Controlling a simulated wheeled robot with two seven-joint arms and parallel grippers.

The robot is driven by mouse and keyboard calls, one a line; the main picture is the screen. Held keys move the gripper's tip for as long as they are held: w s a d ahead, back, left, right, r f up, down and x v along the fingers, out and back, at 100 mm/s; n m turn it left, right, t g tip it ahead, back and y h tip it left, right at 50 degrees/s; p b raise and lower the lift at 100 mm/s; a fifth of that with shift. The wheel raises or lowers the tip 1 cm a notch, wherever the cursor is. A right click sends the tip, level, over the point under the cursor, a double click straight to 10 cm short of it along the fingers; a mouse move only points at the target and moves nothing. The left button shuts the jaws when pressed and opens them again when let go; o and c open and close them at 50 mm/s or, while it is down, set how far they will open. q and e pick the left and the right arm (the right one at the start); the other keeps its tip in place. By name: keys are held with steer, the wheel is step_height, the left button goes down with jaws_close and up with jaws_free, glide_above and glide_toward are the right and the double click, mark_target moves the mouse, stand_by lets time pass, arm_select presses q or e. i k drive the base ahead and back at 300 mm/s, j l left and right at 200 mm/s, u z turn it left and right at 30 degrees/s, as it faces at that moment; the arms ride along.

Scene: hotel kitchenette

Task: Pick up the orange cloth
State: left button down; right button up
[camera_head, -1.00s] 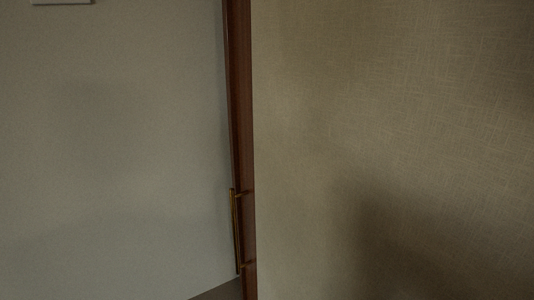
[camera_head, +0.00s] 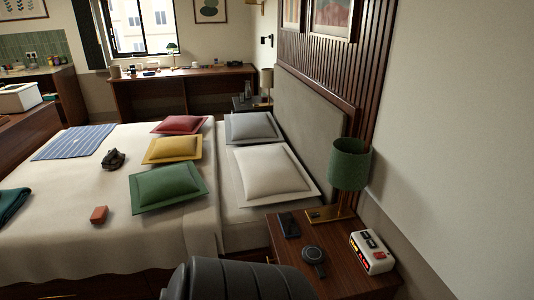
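I cannot make out an orange cloth for sure. A small orange-red block-like item (camera_head: 99,215) lies on the white bed (camera_head: 85,245), near its front left part. It looks thick, and I cannot tell if it is a folded cloth. Neither of my grippers shows in the head view.
Red (camera_head: 180,124), yellow (camera_head: 172,149) and green (camera_head: 168,186) cushions lie on the bed, with a blue striped cloth (camera_head: 75,142). A nightstand (camera_head: 340,272) holds a green lamp (camera_head: 349,164). A dark ribbed shape (camera_head: 235,281) fills the bottom middle.

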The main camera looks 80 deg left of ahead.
mark_target(99, 215)
steer(key=u, duration=4)
